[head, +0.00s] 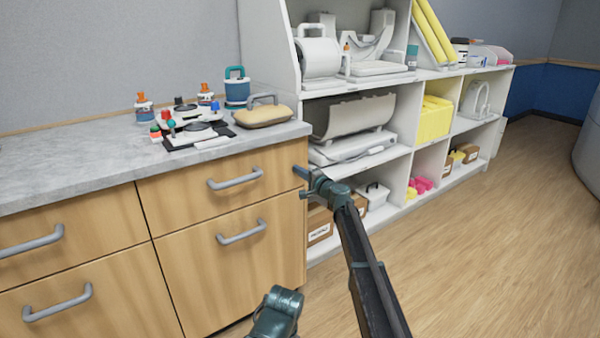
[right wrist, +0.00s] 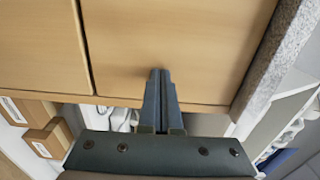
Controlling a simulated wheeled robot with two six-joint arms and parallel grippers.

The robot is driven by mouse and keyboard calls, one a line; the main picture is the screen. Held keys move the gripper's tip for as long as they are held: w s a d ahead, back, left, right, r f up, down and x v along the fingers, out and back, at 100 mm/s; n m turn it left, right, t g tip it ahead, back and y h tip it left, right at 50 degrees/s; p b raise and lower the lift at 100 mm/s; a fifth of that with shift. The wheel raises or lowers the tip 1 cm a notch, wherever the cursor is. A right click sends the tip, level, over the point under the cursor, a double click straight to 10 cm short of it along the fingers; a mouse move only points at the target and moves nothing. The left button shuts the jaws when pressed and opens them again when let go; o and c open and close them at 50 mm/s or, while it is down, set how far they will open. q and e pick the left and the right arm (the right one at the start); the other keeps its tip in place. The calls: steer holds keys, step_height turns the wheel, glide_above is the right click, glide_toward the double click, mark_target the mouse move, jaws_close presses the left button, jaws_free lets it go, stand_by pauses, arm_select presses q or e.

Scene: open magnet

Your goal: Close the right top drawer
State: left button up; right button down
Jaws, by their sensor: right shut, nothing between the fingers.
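The right top drawer (head: 190,191) is a light wood front with a grey bar handle (head: 235,179), just under the grey countertop. Its front looks flush or nearly flush with the cabinet; a small gap cannot be ruled out. My right gripper (head: 300,172) is shut and empty at the right end of this drawer front, to the right of the handle. In the right wrist view the shut fingers (right wrist: 160,75) point at the plain wood of the drawer front (right wrist: 185,35); whether they touch it is unclear.
A lower drawer (head: 230,275) with its own handle is below, and more drawers (head: 65,230) are to the left. The countertop (head: 80,168) holds bottles and small devices. White open shelves (head: 400,160) stand to the right. The wood floor (head: 500,230) is clear.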

steer(key=shift+w+a+r, duration=0.1)
steer(key=shift+w+a, duration=0.05)
steer(key=shift+w, duration=0.2)
steer(key=v, duration=1.4)
steer(key=shift+s, duration=0.4)
steer(key=s+a+f+n+g+h, duration=0.15)
steer(key=s+f+n+g, duration=0.25)
steer(key=s+f, duration=0.5)
steer(key=s+f+n+g+h, duration=0.2)
steer(key=s+f+n+g, duration=0.35)
steer(key=s, duration=0.75)
steer(key=s+d+f+n+g+h, duration=0.15)
steer(key=s+d+f+h, duration=0.35)
steer(key=s, duration=0.5)
steer(key=s+d+f+g+h, duration=0.2)
steer(key=s+d+f+g, duration=0.1)
steer(key=s+d, duration=0.6)
steer(key=s+a+n+h, duration=0.1)
steer(key=s+a+n, duration=0.3)
steer(key=a, duration=0.7)
step_height(320, 180, up, 36)
steer(key=s+a+p, duration=0.1)
steer(key=s+p, duration=0.1)
steer(key=p, duration=3.3)
steer(key=shift+g+p, duration=0.3)
steer(key=shift+g, duration=0.1)
